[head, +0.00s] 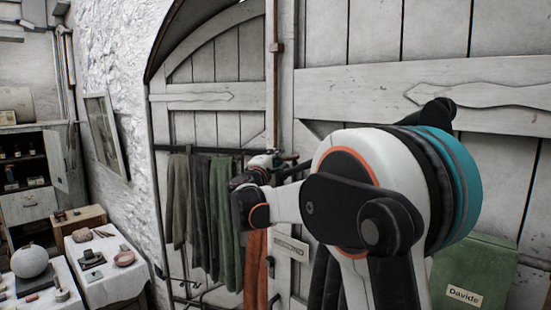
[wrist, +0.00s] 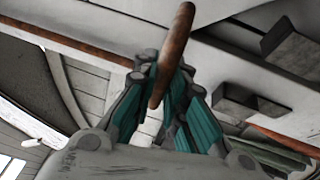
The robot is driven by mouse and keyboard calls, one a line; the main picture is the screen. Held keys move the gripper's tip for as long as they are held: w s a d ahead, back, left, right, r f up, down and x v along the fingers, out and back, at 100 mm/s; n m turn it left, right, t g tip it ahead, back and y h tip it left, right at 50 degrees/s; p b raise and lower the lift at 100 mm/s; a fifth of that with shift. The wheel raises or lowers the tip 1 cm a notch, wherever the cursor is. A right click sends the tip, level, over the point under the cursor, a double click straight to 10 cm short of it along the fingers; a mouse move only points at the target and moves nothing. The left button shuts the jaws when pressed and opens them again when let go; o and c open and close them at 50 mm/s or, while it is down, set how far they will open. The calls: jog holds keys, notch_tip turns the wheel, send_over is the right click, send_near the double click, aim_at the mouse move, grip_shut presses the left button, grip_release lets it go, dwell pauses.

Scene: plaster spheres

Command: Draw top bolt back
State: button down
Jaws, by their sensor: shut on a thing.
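The top bolt (head: 275,100) is a rust-brown rod running vertically down the pale plank door, through a bracket. In the wrist view the rod (wrist: 60,38) crosses behind my fingers. A brown handle (wrist: 176,42) sticks out toward the camera from between the fingertips. My gripper (wrist: 166,72), with teal-sided fingers, is shut on this handle. In the head view my gripper (head: 272,160) is small, at the rod's lower end, and partly hidden by my own arm. The rod's upper end is out of the head frame.
Hanging trousers (head: 200,200) line a rail left of my gripper. Cloth-covered tables (head: 110,285) with small objects and a plaster sphere (head: 30,261) stand at lower left. A green box (head: 480,265) labelled "Davide" is at lower right. Dark block-like fittings (wrist: 290,50) show right in the wrist view.

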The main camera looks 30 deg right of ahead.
notch_tip(320, 180, down, 5)
jog(key=b, duration=0.4)
jog(key=shift+s+a+f, duration=0.1)
jog(key=shift+s+f, duration=0.05)
jog(key=c, duration=1.7)
grip_release()
jog(key=shift+o, duration=0.5)
jog(key=shift+w+d+f, duration=0.1)
jog(key=shift+w+d, duration=0.1)
jog(key=shift+s+a, duration=0.1)
jog(key=shift+a, duration=0.05)
